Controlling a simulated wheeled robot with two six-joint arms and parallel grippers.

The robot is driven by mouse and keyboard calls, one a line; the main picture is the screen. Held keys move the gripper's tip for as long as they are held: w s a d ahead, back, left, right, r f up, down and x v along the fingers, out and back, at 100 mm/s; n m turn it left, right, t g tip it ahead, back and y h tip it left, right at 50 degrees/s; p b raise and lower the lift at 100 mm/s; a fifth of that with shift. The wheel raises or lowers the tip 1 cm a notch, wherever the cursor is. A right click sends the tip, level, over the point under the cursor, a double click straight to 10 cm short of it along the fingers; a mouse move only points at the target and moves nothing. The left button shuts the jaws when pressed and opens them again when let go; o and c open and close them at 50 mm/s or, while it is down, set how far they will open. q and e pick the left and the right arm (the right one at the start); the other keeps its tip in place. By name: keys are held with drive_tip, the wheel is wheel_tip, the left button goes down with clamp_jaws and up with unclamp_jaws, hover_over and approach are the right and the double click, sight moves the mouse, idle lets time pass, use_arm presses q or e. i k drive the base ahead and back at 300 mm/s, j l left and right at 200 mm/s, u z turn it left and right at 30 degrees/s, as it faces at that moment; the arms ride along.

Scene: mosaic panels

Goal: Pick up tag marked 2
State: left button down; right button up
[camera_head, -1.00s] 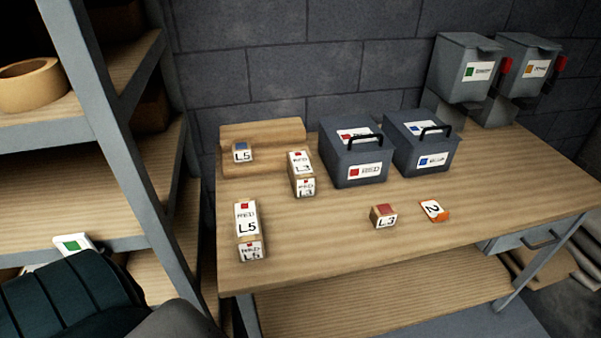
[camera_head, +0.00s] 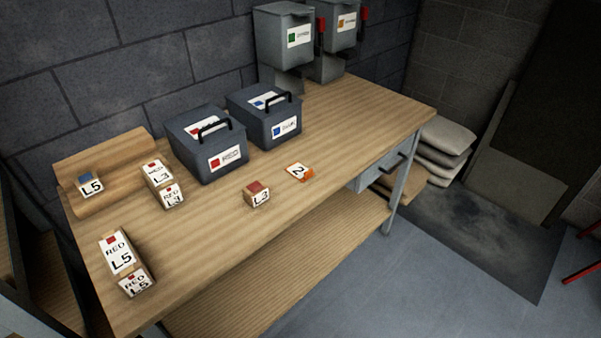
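The tag marked 2 (camera_head: 299,172) is a small white tag with an orange edge and a black 2. It lies flat on the wooden workbench (camera_head: 330,130), close to the front edge. A small wooden block with a red top marked L3 (camera_head: 257,194) sits to its left, apart from it. Neither of my grippers shows in the head view now.
A dark box with a red label (camera_head: 207,145) and one with a blue label (camera_head: 264,115) stand behind the tag. Several labelled blocks (camera_head: 122,262) are on the left. Grey dispensers (camera_head: 285,40) hang at the back. Open floor (camera_head: 400,285) lies to the right.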

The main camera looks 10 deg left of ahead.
sight(299, 171)
drive_tip(key=i+l+u, duration=0.1)
drive_tip(key=u, duration=0.25)
drive_tip(key=l+u, duration=0.15)
drive_tip(key=u, duration=0.15)
drive_tip(key=i+l+u, duration=0.1)
drive_tip(key=u, duration=0.25)
drive_tip(key=i+l+u, duration=0.15)
drive_tip(key=l+u, duration=0.25)
drive_tip(key=l, duration=0.9)
drive_tip(key=l+u, duration=0.4)
drive_tip(key=l, duration=0.85)
drive_tip(key=k, duration=0.05)
